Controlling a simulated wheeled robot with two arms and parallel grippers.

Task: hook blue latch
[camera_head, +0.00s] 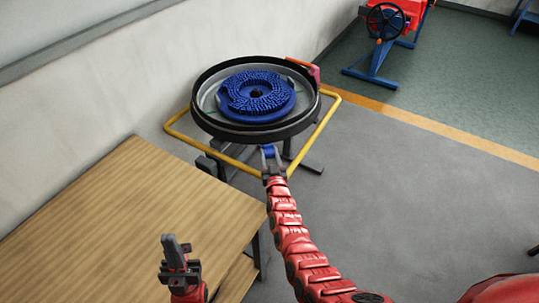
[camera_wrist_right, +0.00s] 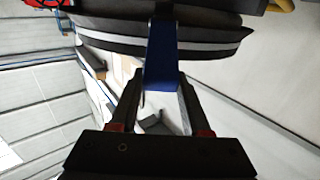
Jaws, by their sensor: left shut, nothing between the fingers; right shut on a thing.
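A blue latch (camera_head: 268,151) sits at the near rim of a round black tank (camera_head: 310,112). It also shows in the right wrist view (camera_wrist_right: 161,55), reaching up to the tank's dark rim. My right gripper (camera_head: 270,160) is shut on the latch, with a finger on either side of it. Whether the latch's upper end is hooked on the rim I cannot tell. My left gripper (camera_head: 174,246) is shut and empty, pointing up in front of the wooden table.
A blue bristled disc (camera_head: 257,92) lies in the tank. A yellow tube frame (camera_head: 323,118) surrounds the stand. The wooden table (camera_head: 130,205) is at left. A red and blue machine (camera_head: 386,25) stands at the back right. The grey floor (camera_head: 400,190) at right is clear.

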